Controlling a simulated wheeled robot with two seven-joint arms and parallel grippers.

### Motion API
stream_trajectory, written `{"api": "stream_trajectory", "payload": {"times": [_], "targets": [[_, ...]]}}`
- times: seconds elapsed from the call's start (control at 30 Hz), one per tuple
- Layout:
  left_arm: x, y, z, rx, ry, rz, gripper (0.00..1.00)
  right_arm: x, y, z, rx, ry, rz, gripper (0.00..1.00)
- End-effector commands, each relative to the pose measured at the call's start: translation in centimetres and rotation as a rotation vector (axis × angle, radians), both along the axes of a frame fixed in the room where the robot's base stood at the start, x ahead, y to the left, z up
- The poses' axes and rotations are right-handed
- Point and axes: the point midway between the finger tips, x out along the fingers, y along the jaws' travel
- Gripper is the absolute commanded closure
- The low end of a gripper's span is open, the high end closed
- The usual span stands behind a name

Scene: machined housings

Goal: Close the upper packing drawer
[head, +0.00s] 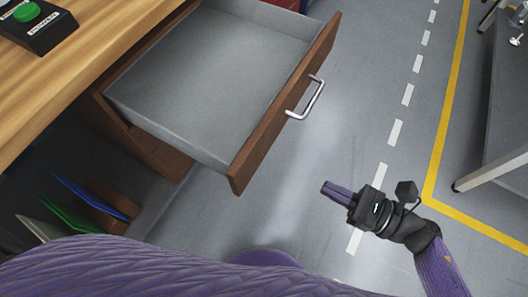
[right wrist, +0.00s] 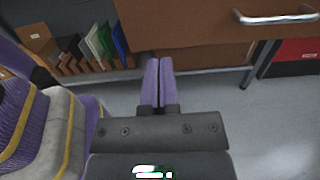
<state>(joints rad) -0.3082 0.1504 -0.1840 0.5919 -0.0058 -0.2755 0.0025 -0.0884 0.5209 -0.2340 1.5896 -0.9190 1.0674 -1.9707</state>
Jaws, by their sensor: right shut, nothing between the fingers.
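The upper packing drawer (head: 200,85) is pulled far out from under the wooden bench in the head view. It looks empty, with a grey inside and a brown wooden front (head: 290,100). A silver bar handle (head: 309,98) is on the front. My right gripper (head: 326,188) is shut and empty, to the right of and apart from the drawer front. In the right wrist view the shut fingers (right wrist: 158,66) point toward the drawer front (right wrist: 185,30), with the handle (right wrist: 275,17) at upper right. My left gripper is not in view.
The wooden bench top (head: 75,70) carries a black box with a green button (head: 27,12). Below it, colored folders (head: 85,205) stand in a rack. A grey table (head: 505,115) is at the right. The floor (head: 340,130) between is clear. A red box (right wrist: 295,65) shows in the wrist view.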

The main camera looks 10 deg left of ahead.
Motion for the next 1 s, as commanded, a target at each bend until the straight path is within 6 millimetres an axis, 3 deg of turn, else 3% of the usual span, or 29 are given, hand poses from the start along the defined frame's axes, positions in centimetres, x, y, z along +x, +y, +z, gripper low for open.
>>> {"api": "stream_trajectory", "payload": {"times": [0.17,0.6,0.8,1.0], "targets": [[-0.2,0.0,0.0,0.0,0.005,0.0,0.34,0.8,2.4,0.3,0.003,-0.01,0.005,1.0],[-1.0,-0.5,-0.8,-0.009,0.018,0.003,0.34,3.6,11.1,0.2,0.003,-0.005,0.0,1.0],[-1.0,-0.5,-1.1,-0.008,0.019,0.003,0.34,4.2,12.9,0.2,0.001,-0.003,-0.001,1.0],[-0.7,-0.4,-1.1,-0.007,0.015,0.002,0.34,4.3,13.2,0.2,0.0,-0.003,-0.001,1.0]]}}
